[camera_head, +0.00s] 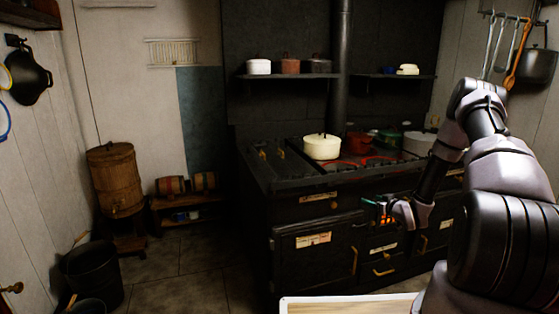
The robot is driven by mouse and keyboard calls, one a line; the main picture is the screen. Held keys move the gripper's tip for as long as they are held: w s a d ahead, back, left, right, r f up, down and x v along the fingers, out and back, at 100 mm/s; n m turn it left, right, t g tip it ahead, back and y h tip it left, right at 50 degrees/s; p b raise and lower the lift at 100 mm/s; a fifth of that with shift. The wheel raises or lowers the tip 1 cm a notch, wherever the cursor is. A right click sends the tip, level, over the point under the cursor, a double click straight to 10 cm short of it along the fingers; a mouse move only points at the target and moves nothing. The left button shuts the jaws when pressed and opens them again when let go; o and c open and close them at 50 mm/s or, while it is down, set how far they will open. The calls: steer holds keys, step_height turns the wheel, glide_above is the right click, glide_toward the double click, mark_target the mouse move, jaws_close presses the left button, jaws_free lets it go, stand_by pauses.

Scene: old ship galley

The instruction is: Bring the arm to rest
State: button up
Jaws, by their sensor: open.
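My arm enters from the right side of the head view and bends up, then down toward the front of the black stove (300,219). My gripper (376,207) is at the far end of the arm, in front of the stove's upper front edge. It is small and dark in the picture. Its jaws are open, and I see nothing held in it. Whether it touches the stove front cannot be told.
A cream pot (322,147) stands on the stove top near glowing red rings, with more pots behind. A pale-rimmed board or tray (345,304) lies at the bottom. Black buckets (91,274) and a wooden barrel (116,178) stand left. The floor (190,285) between is clear.

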step_height(320, 180, up, 19)
steer(key=m+g+h, duration=0.1)
steer(key=g+h, duration=0.1)
steer(key=h, duration=0.1)
steer(key=s+a+r+m+g+h, duration=0.1)
steer(key=s+r, duration=0.3)
steer(key=r, duration=0.3)
steer(key=s+a+r+m+g+h, duration=0.1)
steer(key=s+r, duration=0.3)
steer(key=r, duration=0.3)
steer(key=s+a+r+m+g+y, duration=0.1)
steer(key=s+a+r, duration=0.2)
steer(key=s, duration=0.8)
steer(key=s+a+r+m+g+y, duration=0.1)
steer(key=s+a+r, duration=0.3)
steer(key=s, duration=0.7)
steer(key=s+a+r+m+g+y, duration=0.1)
steer(key=s+a+r, duration=0.3)
steer(key=s, duration=0.8)
steer(key=shift+r+m, duration=0.35)
steer(key=shift+m, duration=0.55)
